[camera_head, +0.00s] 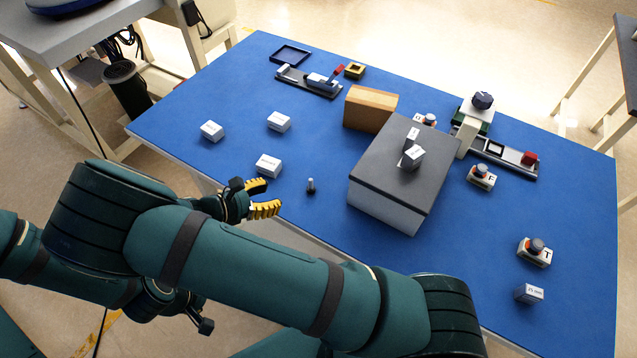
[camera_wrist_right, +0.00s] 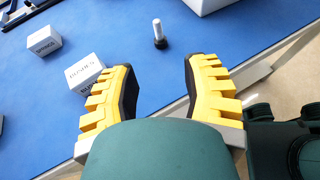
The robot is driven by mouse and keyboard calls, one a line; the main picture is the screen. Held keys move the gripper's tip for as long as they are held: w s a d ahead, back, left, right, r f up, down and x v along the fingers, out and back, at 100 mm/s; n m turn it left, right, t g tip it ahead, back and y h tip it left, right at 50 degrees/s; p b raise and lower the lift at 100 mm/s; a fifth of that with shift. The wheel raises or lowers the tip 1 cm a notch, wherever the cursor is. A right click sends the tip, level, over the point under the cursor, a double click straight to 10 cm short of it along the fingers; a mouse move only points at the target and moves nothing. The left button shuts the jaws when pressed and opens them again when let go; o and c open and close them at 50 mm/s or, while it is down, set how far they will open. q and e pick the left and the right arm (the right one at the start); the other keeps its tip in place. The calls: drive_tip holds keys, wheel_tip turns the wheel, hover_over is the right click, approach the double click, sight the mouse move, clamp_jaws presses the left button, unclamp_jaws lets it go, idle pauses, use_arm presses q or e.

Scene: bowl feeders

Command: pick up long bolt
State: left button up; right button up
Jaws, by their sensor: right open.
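The long bolt (camera_head: 311,185) stands upright on its dark head near the front edge of the blue table, with its pale grey shank up. It also shows in the right wrist view (camera_wrist_right: 158,32), beyond the fingertips. My right gripper (camera_head: 263,197) has yellow ridged fingers and is just left of the bolt in the head view. In the right wrist view the right gripper (camera_wrist_right: 165,80) is open, with nothing between its fingers.
A white labelled box (camera_head: 268,167) stands close to my right gripper; in the wrist view it lies beside the left finger. A large grey-topped box (camera_head: 385,205) stands right of the bolt. More small white boxes (camera_head: 212,131) stand farther left. Blue table around the bolt is clear.

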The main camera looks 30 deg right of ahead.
approach(311, 189)
drive_tip(key=d, duration=0.2)
drive_tip(key=w+d, duration=0.1)
drive_tip(key=d, duration=0.1)
drive_tip(key=shift+d+b, duration=0.25)
drive_tip(key=shift+b, duration=0.15)
drive_tip(key=shift+b+x, duration=0.45)
drive_tip(key=shift+x, duration=2.2)
drive_tip(key=shift+r, duration=0.1)
clamp_jaws()
